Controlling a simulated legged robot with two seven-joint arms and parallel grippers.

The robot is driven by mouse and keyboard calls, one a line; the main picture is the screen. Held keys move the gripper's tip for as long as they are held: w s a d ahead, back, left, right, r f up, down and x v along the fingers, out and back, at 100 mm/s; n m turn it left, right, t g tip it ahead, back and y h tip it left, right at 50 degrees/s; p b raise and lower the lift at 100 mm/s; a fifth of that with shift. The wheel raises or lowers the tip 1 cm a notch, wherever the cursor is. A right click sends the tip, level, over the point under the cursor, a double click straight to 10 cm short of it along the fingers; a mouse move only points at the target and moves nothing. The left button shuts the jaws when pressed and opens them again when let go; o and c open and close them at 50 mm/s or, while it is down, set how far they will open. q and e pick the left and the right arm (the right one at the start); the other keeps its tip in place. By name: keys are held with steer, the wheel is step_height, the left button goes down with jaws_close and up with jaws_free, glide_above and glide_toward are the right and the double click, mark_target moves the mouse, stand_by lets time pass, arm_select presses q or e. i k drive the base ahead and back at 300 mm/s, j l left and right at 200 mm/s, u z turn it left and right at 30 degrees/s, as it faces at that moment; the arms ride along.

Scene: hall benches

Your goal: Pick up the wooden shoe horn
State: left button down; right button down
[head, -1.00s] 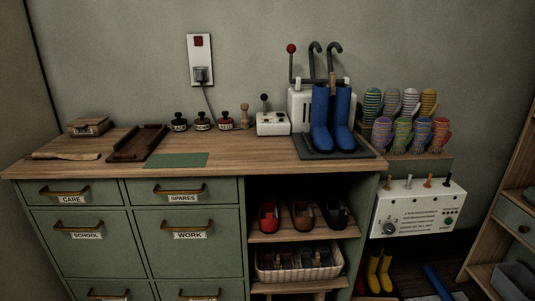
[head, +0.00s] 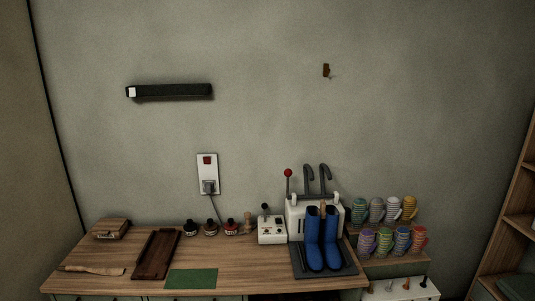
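The wooden shoe horn (head: 94,270) is a long, pale, flat piece lying on the wooden bench top (head: 230,273) at its left front, in the head view. It lies roughly level, left of a dark brown wooden tray (head: 157,256) and in front of a wooden brush or box (head: 112,230). Nothing covers it. Neither of my grippers shows in the head view.
A green mat (head: 192,279) lies right of the tray. Several small jars (head: 211,228) stand behind. Blue boots (head: 321,240) stand on a dark mat at the right, before a white device. A dark bar (head: 169,91) is fixed on the wall above.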

mark_target(105, 271)
steer(key=u, duration=1.3)
steer(key=i+z, duration=0.1)
steer(key=i, duration=0.2)
